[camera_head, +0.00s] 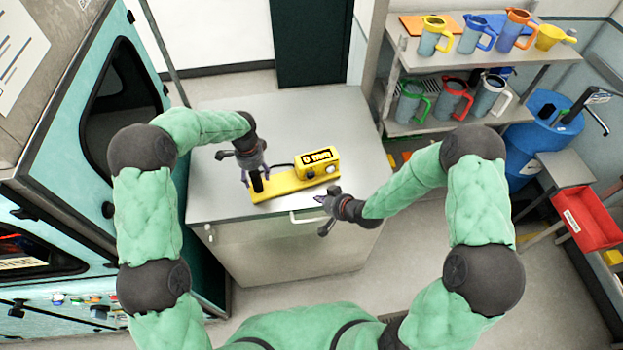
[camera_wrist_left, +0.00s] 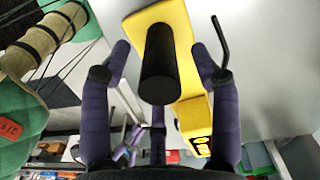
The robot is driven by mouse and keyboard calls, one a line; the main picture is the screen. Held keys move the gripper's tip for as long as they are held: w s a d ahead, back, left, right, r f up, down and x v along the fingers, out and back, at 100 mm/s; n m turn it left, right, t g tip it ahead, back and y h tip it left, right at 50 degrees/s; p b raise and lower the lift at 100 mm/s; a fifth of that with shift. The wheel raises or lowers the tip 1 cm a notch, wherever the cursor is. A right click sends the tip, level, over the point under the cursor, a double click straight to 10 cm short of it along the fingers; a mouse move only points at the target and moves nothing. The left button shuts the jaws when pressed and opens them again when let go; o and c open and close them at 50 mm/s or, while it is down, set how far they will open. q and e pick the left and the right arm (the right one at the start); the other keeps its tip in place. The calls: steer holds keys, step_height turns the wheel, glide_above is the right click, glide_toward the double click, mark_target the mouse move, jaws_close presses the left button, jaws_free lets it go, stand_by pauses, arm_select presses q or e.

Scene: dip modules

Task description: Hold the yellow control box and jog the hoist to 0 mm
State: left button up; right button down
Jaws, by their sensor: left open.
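In the left wrist view the black grip (camera_wrist_left: 158,65) is between the open fingers, with gaps at both sides. The yellow plate (camera_wrist_left: 160,15) shows behind it. My right gripper (camera_head: 323,213) is empty, fingers apart, near the cabinet's front right edge.
The cabinet top (camera_head: 240,110) is bare behind the box. A teal machine (camera_head: 60,150) stands at the left. Shelves (camera_head: 480,60) with several coloured jugs, a blue drum (camera_head: 535,140) and a red bin (camera_head: 590,218) are at the right.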

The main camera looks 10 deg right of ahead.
arm_select(q)
steer(key=shift+r, duration=0.15)
steer(key=shift+r+p, duration=2.25)
steer(key=shift+r, duration=2.15)
